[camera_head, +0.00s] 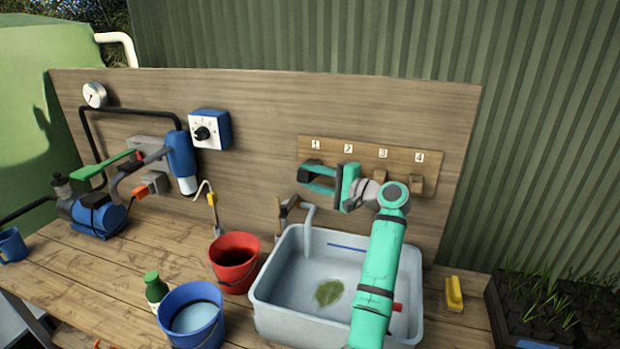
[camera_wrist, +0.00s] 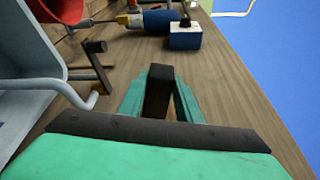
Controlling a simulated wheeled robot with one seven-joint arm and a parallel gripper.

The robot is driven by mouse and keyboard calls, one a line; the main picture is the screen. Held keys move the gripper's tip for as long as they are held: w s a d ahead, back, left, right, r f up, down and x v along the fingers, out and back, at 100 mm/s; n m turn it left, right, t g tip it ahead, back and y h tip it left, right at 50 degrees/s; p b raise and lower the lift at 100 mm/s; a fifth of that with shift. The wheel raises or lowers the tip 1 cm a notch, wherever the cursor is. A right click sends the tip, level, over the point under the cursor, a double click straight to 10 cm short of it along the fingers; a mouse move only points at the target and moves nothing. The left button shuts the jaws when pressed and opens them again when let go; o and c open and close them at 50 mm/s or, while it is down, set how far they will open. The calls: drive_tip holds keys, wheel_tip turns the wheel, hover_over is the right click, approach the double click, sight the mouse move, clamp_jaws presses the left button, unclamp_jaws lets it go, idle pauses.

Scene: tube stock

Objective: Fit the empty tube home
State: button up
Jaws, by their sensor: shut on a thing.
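My gripper (camera_head: 309,177) reaches to the left in front of the numbered board (camera_head: 447,172) on the wooden back panel. Its teal fingers lie below label 1. In the wrist view my gripper (camera_wrist: 163,88) is shut on a dark, block-shaped thing (camera_wrist: 158,92) between its fingers. I cannot tell whether this is the empty tube. Wooden holders show under label 3 (camera_head: 380,178) and label 4 (camera_head: 417,184). The place under label 2 is mostly hidden by my gripper. No tube is clearly recognisable in either view.
Below my arm is a pale basin (camera_head: 275,272) with a leaf in it; a spout (camera_head: 309,215) stands at its back. A red bucket (camera_head: 234,266), blue bucket (camera_head: 187,326), pump (camera_head: 97,214) and blue switch box (camera_head: 208,130) are left. A yellow thing (camera_head: 454,294) lies right.

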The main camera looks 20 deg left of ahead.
drive_tip(key=shift+w+f, duration=0.1)
drive_tip(key=shift+w, duration=0.35)
idle(1.1)
drive_tip(key=o, duration=1.2)
drive_tip(key=v, duration=1)
drive_tip(key=shift+s+d, duration=0.15)
drive_tip(key=shift+d, duration=0.25)
